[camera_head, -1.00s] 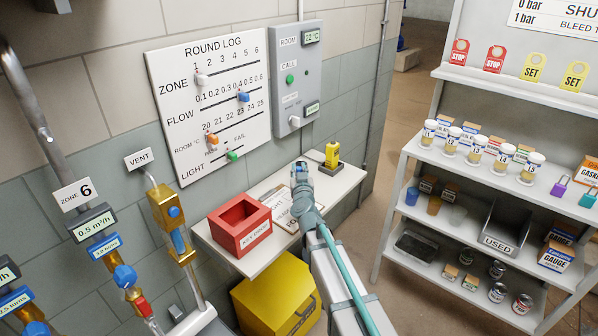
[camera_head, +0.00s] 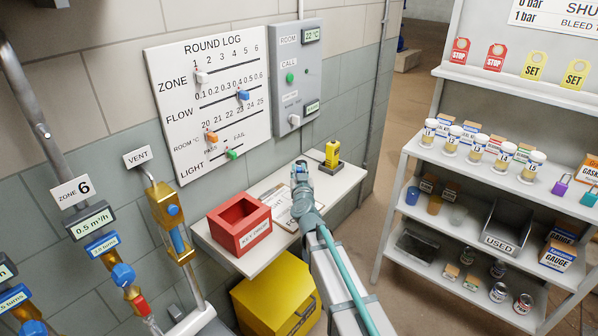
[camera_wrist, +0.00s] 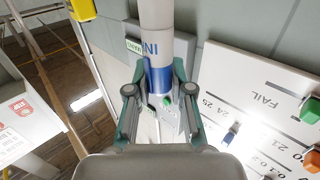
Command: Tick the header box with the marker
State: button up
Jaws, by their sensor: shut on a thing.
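My gripper (camera_head: 301,170) is above the small wall shelf, in front of the wall panels. In the wrist view my gripper (camera_wrist: 160,92) is shut on the marker (camera_wrist: 156,45), a white cylinder with a blue band and partly hidden lettering. A clipboard with a printed sheet (camera_head: 273,203) lies on the shelf, below and left of my gripper. My arm covers part of the sheet. The header box is too small or hidden to make out. I cannot tell where the marker's tip is.
A red open box (camera_head: 240,225) stands on the shelf left of the clipboard. A yellow device (camera_head: 332,157) stands at the shelf's right end. The white round log board (camera_head: 208,100) and grey call panel (camera_head: 293,75) are on the wall behind. A shelving rack (camera_head: 480,185) stands right.

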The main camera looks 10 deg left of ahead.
jog(key=shift+f+b, duration=0.45)
jog(key=shift+f, duration=0.15)
dwell(0.5)
jog(key=shift+w+d, duration=0.1)
jog(key=shift+d, duration=0.45)
jog(key=shift+a+p, duration=0.5)
jog(key=shift+a, duration=0.15)
jog(key=shift+a+p, duration=0.3)
jog(key=shift+a, duration=0.25)
jog(key=shift+d+f, duration=0.1)
jog(key=shift+d, duration=0.1)
jog(key=shift+d, duration=0.6)
